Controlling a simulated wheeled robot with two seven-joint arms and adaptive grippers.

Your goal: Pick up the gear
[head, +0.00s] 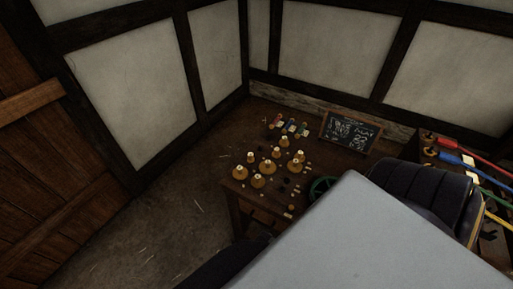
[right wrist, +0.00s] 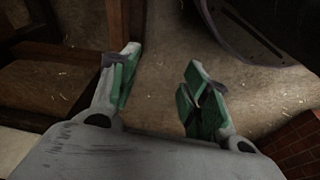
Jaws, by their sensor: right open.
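A green spoked wheel (head: 322,187), which may be the gear, lies at the right part of a low wooden table in the head view. Its lower right side is hidden behind a large pale grey shape, and I cannot make out teeth. My right gripper (right wrist: 162,62) shows in the right wrist view with its green-padded fingers spread apart. Nothing is between them; bare floor shows behind. The wheel is not visible in that view. My left gripper is not in view.
Several brass-coloured bell-like pieces (head: 268,167) stand on the table. A small chalkboard (head: 349,132) and small coloured bottle-like items (head: 289,127) are at its back. Red, blue, green and yellow strands (head: 480,146) run at the right. Floor (head: 150,225) is open at left.

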